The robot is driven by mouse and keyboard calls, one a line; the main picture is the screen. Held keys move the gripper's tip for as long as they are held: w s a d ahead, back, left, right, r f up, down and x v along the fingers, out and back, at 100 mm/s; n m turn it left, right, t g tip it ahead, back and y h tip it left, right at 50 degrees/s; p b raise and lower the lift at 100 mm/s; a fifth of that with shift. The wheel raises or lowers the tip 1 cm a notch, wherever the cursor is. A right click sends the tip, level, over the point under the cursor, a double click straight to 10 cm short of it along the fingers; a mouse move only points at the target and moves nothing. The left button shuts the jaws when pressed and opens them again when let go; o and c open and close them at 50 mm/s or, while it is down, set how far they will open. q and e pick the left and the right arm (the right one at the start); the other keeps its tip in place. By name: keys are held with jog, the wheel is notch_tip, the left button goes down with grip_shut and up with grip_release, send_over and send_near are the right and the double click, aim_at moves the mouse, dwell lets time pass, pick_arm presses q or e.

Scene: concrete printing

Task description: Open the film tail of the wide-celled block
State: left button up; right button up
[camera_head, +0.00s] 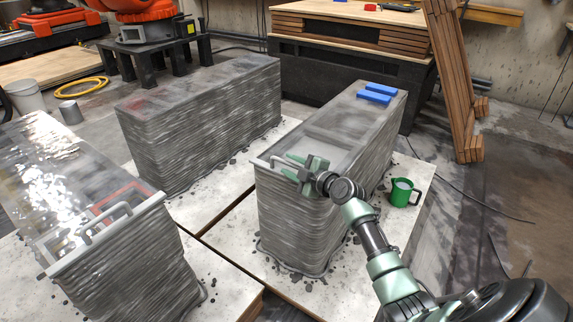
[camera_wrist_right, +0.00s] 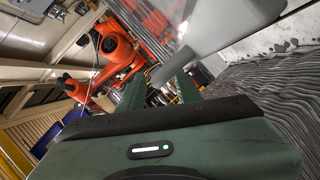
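Three layered grey concrete blocks stand here, topped with clear film. The right block (camera_head: 325,205) has broad cells dimly visible under its film (camera_head: 335,128), and a pale bar with a handle (camera_head: 275,165) along its near top edge. My right gripper (camera_head: 300,170) is at this handle, its green fingers apart. In the right wrist view the fingers (camera_wrist_right: 160,92) stand open, with a pale grey bar (camera_wrist_right: 215,35) just beyond their tips; I cannot tell whether they touch it. The left block (camera_head: 125,265) has glossy film and a similar handle (camera_head: 105,220). My left gripper is not in view.
The back block (camera_head: 205,125) stands to the left. An orange robot arm (camera_head: 150,10) and a workbench (camera_head: 345,50) are behind.

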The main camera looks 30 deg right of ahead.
jog(key=shift+x, duration=1.1)
grip_shut()
jog(key=shift+f, duration=0.1)
dwell(0.6)
